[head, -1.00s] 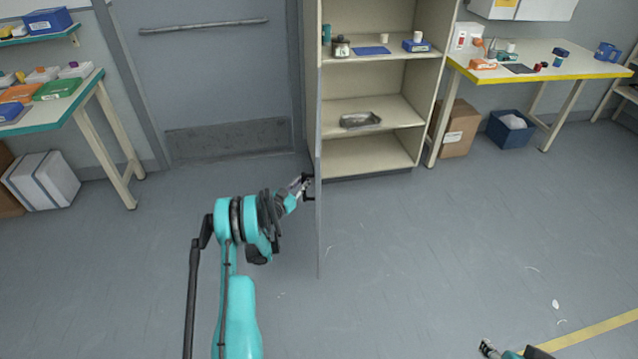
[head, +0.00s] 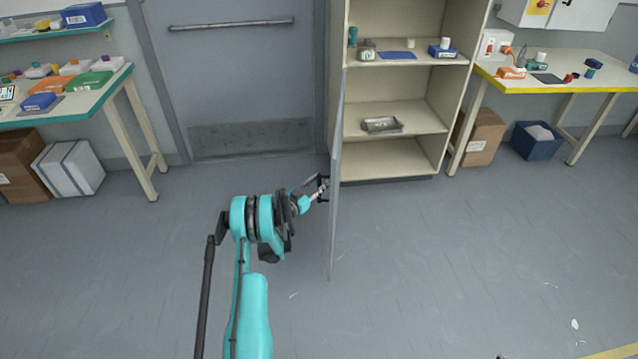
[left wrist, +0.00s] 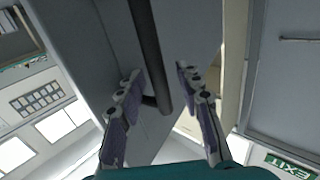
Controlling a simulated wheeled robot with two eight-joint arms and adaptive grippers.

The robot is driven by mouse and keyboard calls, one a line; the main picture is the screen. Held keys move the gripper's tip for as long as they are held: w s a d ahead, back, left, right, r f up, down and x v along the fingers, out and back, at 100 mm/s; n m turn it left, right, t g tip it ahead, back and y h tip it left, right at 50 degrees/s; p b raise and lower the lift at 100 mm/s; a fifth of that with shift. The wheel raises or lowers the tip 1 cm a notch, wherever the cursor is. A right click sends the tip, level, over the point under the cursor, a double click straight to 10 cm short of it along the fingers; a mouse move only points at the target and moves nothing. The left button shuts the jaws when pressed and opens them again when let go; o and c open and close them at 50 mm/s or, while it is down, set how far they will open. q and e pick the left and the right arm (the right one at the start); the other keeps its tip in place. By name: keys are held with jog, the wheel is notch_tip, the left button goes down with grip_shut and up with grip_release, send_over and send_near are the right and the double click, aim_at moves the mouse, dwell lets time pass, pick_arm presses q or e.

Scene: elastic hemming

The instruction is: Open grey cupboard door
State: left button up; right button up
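The grey cupboard door (head: 336,190) stands swung open, roughly square to the cupboard (head: 395,165), and shows nearly edge-on in the head view. Its dark bar handle is on the outer, left face; it shows large in the left wrist view (left wrist: 148,45). My left gripper (head: 318,188) is at this handle. In the left wrist view its two fingers (left wrist: 160,90) are spread on either side of the bar, with a clear gap at the right finger. Only a dark speck of what may be my right gripper shows at the head view's bottom edge.
The cupboard shelves hold a metal tray (head: 382,125) and several small items. A workbench (head: 75,105) stands at the left and a yellow-edged one (head: 560,85) at the right. A closed grey room door (head: 230,80) is behind.

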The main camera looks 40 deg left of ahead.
pick_arm(q)
jog(key=s, duration=0.7)
jog(key=shift+s+a, duration=0.15)
